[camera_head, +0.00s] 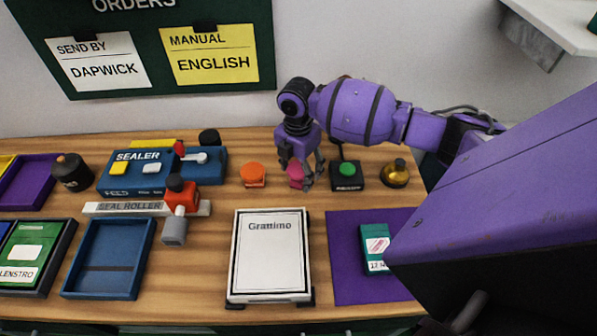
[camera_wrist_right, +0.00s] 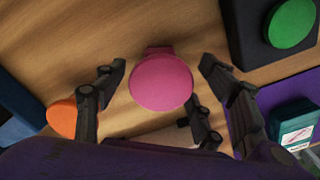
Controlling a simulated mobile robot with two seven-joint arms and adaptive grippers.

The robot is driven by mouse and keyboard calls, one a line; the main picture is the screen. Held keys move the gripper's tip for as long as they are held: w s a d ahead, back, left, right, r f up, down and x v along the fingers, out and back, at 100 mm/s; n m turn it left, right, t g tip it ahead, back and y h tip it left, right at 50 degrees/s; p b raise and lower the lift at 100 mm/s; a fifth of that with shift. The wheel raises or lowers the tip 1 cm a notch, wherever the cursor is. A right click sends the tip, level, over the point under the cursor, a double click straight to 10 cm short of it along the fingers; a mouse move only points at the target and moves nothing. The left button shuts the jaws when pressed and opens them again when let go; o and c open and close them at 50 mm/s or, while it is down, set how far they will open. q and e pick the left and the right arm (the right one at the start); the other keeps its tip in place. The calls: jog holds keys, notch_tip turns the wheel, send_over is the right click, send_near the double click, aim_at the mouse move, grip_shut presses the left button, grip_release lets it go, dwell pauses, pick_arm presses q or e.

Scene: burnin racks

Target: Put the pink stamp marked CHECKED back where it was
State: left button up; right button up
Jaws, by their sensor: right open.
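The pink stamp (camera_head: 295,173) stands on the wooden bench, between an orange stamp and a black box with a green button. My right gripper (camera_head: 302,175) is directly above and around it in the head view, hiding part of it. In the right wrist view the round pink top of the stamp (camera_wrist_right: 161,82) lies between the open fingers of my right gripper (camera_wrist_right: 158,105), with visible gaps on both sides. No CHECKED marking is readable from here. My left gripper is not in view.
The orange stamp (camera_head: 252,174) stands close on the left. The green-button box (camera_head: 346,174) and a brass bell (camera_head: 396,174) stand on the right. A Grattimo board (camera_head: 270,255) and a purple mat (camera_head: 345,270) with a green box (camera_head: 374,245) lie in front.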

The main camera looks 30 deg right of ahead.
aim_at(298, 168)
notch_tip(298, 168, up, 11)
jog(key=shift+r, duration=0.15)
